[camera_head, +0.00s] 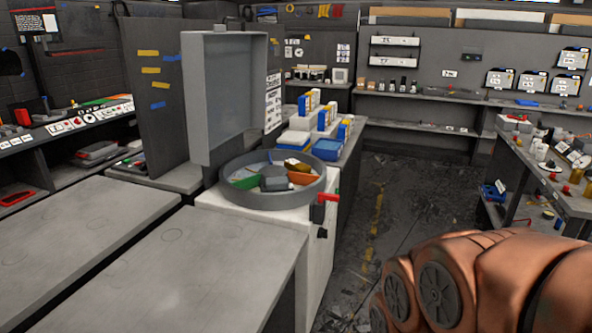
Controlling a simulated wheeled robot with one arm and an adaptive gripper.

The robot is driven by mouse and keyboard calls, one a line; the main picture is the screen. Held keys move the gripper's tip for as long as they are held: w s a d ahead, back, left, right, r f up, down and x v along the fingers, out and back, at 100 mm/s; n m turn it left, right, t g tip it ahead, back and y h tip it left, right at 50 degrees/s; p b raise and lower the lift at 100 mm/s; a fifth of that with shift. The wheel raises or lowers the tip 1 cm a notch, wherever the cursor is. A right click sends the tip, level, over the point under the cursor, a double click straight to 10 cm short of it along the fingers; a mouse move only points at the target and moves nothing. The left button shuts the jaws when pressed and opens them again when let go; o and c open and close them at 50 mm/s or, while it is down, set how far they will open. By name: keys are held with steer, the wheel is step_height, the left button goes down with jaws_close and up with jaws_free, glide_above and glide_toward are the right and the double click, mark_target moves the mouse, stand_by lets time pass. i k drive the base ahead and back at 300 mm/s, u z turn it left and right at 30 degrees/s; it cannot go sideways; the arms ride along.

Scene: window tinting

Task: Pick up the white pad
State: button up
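I cannot clearly make out which thing is the white pad. A small, flat, whitish item (293,138) lies at the near left end of the bench behind the round grey tray, beside a blue box (328,149). It is too small to tell whether it is the pad. My gripper is not in view. Only a large copper-coloured part of my arm shows at the lower right, apart from the benches.
The round grey tray (232,201) with coloured sections stands on a white cabinet (318,250), before an upright grey panel (210,125). Bare grey tables (170,280) fill the lower left. Open floor (385,200) runs down the middle. A cluttered bench (574,204) stands right.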

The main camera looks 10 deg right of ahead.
mark_target(275, 183)
steer(key=z, duration=1.15)
steer(key=i, duration=2.75)
steer(key=u, duration=3.3)
